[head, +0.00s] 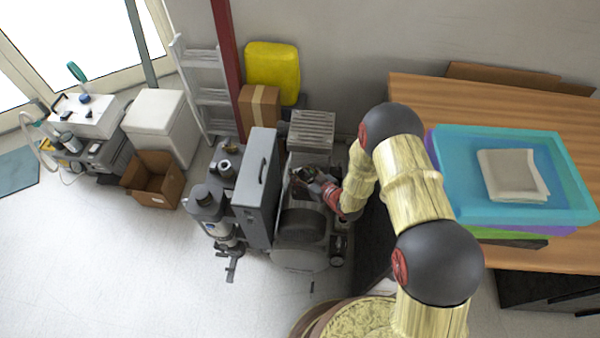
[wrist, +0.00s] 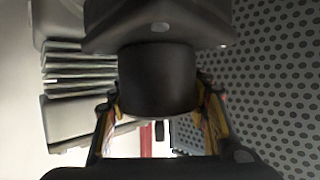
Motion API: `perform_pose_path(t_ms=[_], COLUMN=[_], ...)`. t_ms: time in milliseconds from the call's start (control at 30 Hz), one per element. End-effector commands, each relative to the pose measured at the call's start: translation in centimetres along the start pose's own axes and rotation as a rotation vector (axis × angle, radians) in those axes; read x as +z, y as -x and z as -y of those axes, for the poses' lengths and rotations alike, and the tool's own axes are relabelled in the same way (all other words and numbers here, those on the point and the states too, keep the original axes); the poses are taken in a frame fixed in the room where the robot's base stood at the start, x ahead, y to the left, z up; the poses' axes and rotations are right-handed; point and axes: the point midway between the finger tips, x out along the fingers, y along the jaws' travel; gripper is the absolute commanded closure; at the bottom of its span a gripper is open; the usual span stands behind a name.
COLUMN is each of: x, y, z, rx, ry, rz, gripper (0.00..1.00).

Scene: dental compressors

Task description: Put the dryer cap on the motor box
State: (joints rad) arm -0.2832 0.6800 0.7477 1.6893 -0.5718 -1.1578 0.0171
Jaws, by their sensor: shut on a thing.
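My gripper (head: 312,178) is over the compressor in the head view, behind the large dark drum and to the right of the tall grey case. In the wrist view my gripper (wrist: 157,105) has its fingers on both sides of a dark, round, cylindrical piece, which looks like the dryer cap (wrist: 157,80), and is shut on it. In the head view the cap is too small and dark to make out clearly. The motor box is not certain; a grey slatted box (head: 312,130) stands just behind my gripper. Whether the cap touches anything is unclear.
The tall grey case (head: 256,185) with a handle stands close to the left of my gripper. A dark perforated panel (wrist: 275,80) fills the right of the wrist view. A wooden table (head: 500,105) with a blue tray (head: 465,205) is on the right. Open floor lies front left.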

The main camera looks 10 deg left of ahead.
Motion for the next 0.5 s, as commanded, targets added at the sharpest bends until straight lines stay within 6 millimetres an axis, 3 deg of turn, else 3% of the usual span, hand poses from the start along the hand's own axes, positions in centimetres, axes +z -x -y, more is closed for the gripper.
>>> perform_pose_path(t_ms=[167,200,500], x=[0.36,0.29,0.25], y=[-0.14,-0.09,-0.08], z=[0.00,0.01,0.01], rx=[0.000,0.000,0.000], ry=[0.000,0.000,0.000], rz=[0.000,0.001,0.001], gripper=[0.85,0.55,0.38])
